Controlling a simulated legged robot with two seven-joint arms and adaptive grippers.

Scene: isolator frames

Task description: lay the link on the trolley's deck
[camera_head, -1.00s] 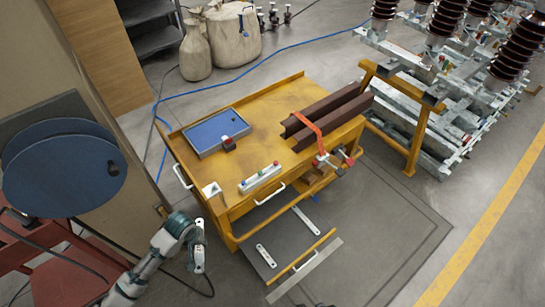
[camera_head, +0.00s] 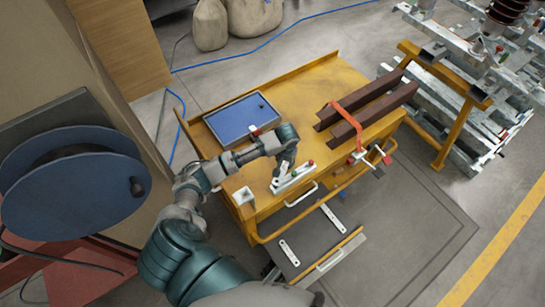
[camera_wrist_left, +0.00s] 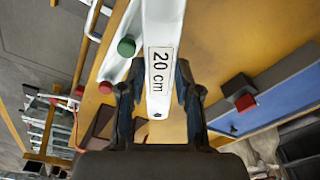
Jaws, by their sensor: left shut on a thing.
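My left gripper (camera_head: 286,158) is shut on a white link (camera_wrist_left: 160,45) marked "20 cm", which points away from the fingers in the left wrist view. The same gripper (camera_wrist_left: 157,95) has one finger on each side of the link. In the head view the gripper is over the near edge of the yellow trolley's deck (camera_head: 305,103), by the white strip with coloured knobs (camera_head: 297,180). The link is mostly hidden there by the gripper; I cannot tell whether it touches anything. My right gripper is not in view.
A blue panel (camera_head: 239,118) lies on the deck at left, and brown beams (camera_head: 375,107) with an orange strap (camera_head: 347,122) at right. A white block (camera_head: 243,196) is at the near left corner. Two white links (camera_head: 333,218) lie in the open drawer. The deck's middle is clear.

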